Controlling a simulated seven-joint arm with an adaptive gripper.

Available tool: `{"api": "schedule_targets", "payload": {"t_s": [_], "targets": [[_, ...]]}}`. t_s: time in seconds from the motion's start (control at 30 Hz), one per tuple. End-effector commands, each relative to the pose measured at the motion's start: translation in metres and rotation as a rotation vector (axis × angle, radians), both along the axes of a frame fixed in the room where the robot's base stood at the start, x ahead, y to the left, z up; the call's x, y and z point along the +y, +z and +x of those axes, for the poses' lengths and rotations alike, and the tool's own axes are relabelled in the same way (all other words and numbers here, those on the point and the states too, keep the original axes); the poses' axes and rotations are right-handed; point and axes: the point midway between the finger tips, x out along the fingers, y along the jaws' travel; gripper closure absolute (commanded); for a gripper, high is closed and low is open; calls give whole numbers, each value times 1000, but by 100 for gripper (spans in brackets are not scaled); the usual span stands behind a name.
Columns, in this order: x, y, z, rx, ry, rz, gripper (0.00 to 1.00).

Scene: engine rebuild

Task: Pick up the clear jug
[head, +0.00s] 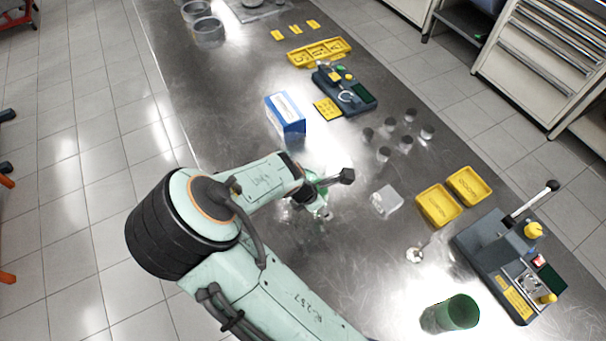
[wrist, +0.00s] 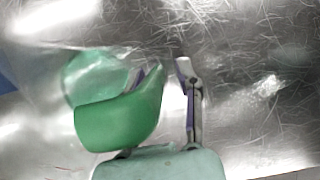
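The clear jug (head: 302,216) appears as a faint see-through shape under my gripper in the head view, with a green part near its top. In the wrist view a curved green piece (wrist: 118,122) fills the left of centre, joined to a faint clear body and a pale green patch (wrist: 92,78). My gripper (wrist: 168,72) is low at the jug, and it also shows in the head view (head: 322,208). Its right finger stands apart from the green piece, with bare metal showing between. The other finger is mostly hidden behind the green piece.
A blue box (head: 286,117) stands behind my gripper. A small clear block (head: 386,201), yellow trays (head: 438,206) and several small dark-lidded jars (head: 390,124) lie to the right. A green cup (head: 458,311) and a grey press fixture (head: 490,250) are at the lower right.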

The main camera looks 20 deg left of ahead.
Motion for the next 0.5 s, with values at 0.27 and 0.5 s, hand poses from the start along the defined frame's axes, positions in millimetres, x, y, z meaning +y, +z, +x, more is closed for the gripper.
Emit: {"api": "schedule_targets", "payload": {"t_s": [0.27, 0.5], "targets": [[0, 0, 0, 0, -1, 0, 100], [0, 1, 0, 1, 0, 1, 100]]}}
